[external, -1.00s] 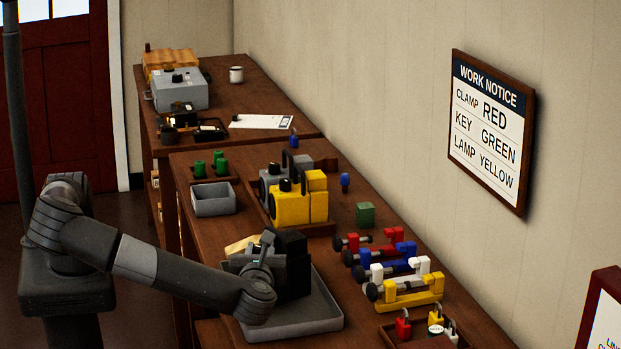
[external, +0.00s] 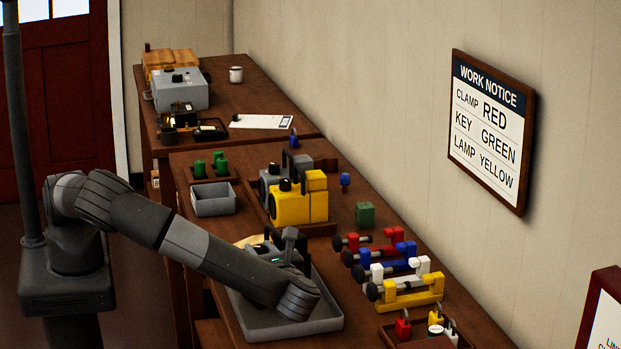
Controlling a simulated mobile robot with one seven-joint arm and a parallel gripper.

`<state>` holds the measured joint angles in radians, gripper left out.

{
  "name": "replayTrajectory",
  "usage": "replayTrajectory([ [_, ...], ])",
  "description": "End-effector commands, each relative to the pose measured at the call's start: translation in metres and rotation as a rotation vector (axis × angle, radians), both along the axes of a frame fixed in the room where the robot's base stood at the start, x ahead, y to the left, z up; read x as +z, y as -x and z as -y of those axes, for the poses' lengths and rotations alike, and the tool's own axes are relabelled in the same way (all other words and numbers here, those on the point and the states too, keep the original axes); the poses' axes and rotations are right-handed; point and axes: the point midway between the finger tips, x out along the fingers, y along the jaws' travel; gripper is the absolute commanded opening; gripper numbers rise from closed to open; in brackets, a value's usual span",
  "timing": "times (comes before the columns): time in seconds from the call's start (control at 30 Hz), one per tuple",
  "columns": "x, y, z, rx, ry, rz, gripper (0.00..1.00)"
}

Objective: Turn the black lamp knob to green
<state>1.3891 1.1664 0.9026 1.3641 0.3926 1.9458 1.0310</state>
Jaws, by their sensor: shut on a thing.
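The black lamp (external: 304,241) is at the grey tray (external: 325,318) on the near bench, mostly hidden behind my wrist and hand. My gripper (external: 277,258) is at the lamp, with its hand low over the tray. It is shut on the lamp's knob, though the fingertips and the knob are covered from this side. A small green glint shows near the hand; I cannot tell what it belongs to. The knob's setting cannot be read.
A yellow lamp (external: 290,207) and a grey one stand behind the tray. An empty grey bin (external: 213,203) is at the back left. Coloured clamps (external: 410,298) line the right side, near padlocks (external: 403,329). A wall notice (external: 488,132) reads clamp red, key green, lamp yellow.

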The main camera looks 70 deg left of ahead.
Motion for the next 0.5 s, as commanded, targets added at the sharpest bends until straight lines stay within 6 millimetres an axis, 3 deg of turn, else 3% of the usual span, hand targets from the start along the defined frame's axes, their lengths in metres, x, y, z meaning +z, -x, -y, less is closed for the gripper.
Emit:
replayTrajectory([
  [0.17,-0.0015,0.0004,-0.0002,0.000,0.001,-0.002,0.05],
  [0.2,-0.0016,0.0004,-0.0002,0.000,0.001,-0.003,0.28],
  [0.3,-0.0015,0.0004,-0.0002,0.000,0.001,-0.003,0.35],
  [0.5,-0.0010,0.0003,0.0000,0.000,0.001,-0.002,0.35],
])
